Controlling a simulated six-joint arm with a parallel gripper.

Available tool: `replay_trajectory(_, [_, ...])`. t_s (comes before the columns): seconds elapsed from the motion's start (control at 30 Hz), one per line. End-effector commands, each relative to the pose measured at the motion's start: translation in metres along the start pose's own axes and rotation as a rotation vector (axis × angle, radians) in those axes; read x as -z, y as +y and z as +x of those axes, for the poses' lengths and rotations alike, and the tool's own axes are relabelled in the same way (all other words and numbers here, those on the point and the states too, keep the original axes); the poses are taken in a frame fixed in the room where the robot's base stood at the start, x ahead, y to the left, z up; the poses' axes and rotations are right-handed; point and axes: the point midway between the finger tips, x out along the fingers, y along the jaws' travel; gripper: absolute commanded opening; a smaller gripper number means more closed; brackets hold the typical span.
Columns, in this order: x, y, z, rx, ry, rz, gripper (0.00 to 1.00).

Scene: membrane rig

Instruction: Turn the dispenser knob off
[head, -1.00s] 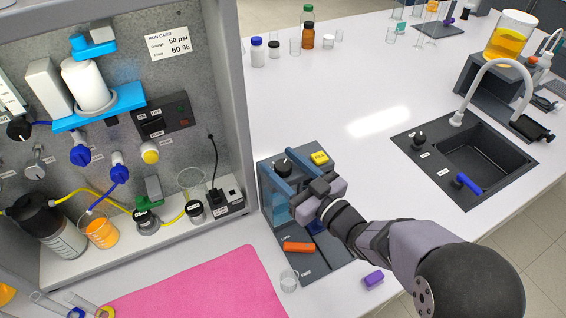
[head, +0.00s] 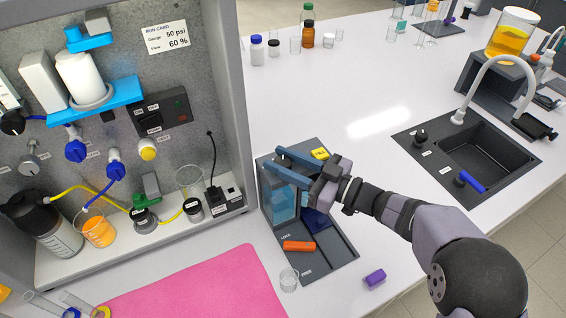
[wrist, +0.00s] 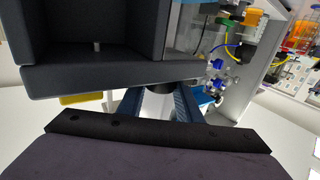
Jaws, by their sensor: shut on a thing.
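The dispenser (head: 268,201) is a dark grey unit with a clear, bluish tank at its front, standing on the bench beside the rig cabinet. Its black knob (head: 283,161) sits on top, mostly hidden between my fingers. My gripper (head: 274,160) reaches in from the right with its two blue fingers on either side of the knob, shut on it. In the wrist view the gripper (wrist: 161,94) has a small dark part of the knob (wrist: 160,86) between its fingers. I cannot read the knob's marks or its angle.
A yellow button (head: 320,153) is just behind my fingers on the dispenser top. An orange block (head: 299,246) lies on the dispenser's tray, with a small beaker (head: 289,279) and a purple block (head: 375,277) nearby. The cabinet wall (head: 226,100) stands close on the left.

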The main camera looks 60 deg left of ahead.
Motion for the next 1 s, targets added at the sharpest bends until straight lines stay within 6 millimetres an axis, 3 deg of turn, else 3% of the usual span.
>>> replay_trajectory(0.47, [0.0027,0.0005,-0.0005,0.054,0.001,-0.003,0.1])
replay_trajectory(0.5, [0.0027,0.0005,-0.0005,0.054,0.001,-0.003,0.39])
replay_trajectory(0.57, [0.0025,0.0005,-0.0005,0.054,0.001,-0.003,0.51])
replay_trajectory(1.0, [0.0086,0.0006,-0.0005,0.053,0.0,-0.004,0.51])
